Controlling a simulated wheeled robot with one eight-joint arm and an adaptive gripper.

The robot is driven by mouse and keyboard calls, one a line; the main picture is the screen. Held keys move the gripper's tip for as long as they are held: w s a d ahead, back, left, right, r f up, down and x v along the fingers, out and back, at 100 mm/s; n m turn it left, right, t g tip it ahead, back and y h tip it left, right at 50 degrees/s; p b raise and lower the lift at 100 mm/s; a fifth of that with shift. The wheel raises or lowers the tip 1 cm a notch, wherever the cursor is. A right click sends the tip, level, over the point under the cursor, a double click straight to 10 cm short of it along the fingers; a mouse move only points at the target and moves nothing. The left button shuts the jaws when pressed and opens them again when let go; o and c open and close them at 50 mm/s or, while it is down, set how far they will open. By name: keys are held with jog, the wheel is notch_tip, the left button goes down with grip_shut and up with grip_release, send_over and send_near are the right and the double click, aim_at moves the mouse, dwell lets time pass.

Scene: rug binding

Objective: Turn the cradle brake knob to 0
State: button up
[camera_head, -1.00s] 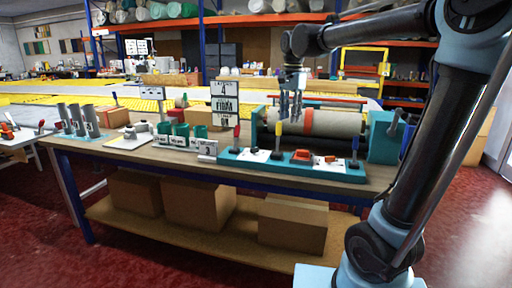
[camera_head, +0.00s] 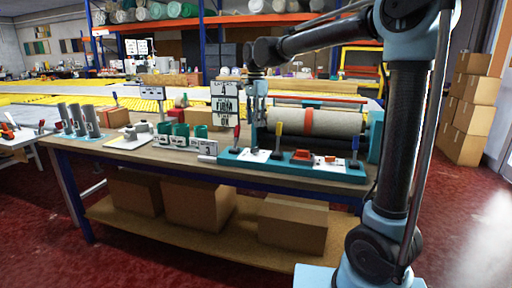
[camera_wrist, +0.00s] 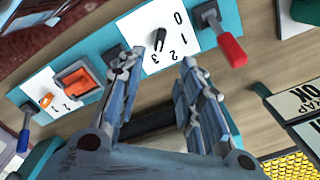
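The teal control panel (camera_head: 225,160) stands along the front edge of the workbench. Its white dial plate shows in the wrist view (camera_wrist: 140,22) with the numbers 0 to 3 around a small black knob (camera_wrist: 158,38). The knob also shows small in the head view (camera_head: 254,150). Which number it points at I cannot tell surely. My gripper (camera_head: 258,124) hangs above the panel, pointing down near the dial plate. In the wrist view its two fingers (camera_wrist: 160,62) are apart and empty, with the knob ahead of their tips, not between them.
A red-handled lever (camera_wrist: 228,48) stands beside the dial plate. An orange rocker switch (camera_wrist: 80,80) and a blue-handled lever (camera_wrist: 23,140) sit along the panel's other side. A beige roll with a red band (camera_head: 340,124) lies behind.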

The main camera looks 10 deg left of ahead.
aim_at(255, 151)
notch_tip(255, 151, down, 11)
jog(key=shift+f, duration=0.1)
dwell(0.3)
grip_shut()
